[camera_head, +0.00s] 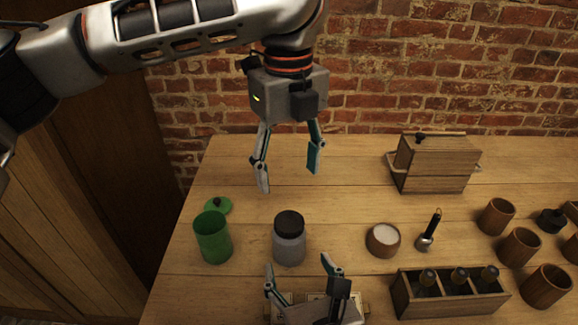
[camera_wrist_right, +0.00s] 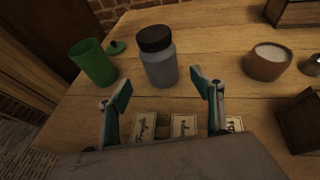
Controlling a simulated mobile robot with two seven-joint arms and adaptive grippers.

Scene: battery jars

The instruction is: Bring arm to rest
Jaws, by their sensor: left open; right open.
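My left gripper (camera_head: 288,172) is open and empty, pointing down above the back of the table. My right gripper (camera_head: 300,272) is open and empty, low at the table's front, just in front of a grey jar (camera_head: 289,246) with a black lid (camera_head: 289,223). In the right wrist view the gripper (camera_wrist_right: 160,88) has its fingers spread, with the grey jar (camera_wrist_right: 161,68) standing upright beyond them. A green jar (camera_head: 213,238) stands open at the left, with a green lid (camera_head: 219,206) lying behind it. Both also show in the right wrist view.
Labelled cards (camera_wrist_right: 184,126) lie under my right gripper. To the right are a bowl of white stuff (camera_head: 383,241), a small metal tool (camera_head: 426,241), a wooden rack with bottles (camera_head: 450,303), several wooden cups (camera_head: 519,246) and a wooden box (camera_head: 434,164). A brick wall (camera_head: 400,80) stands behind.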

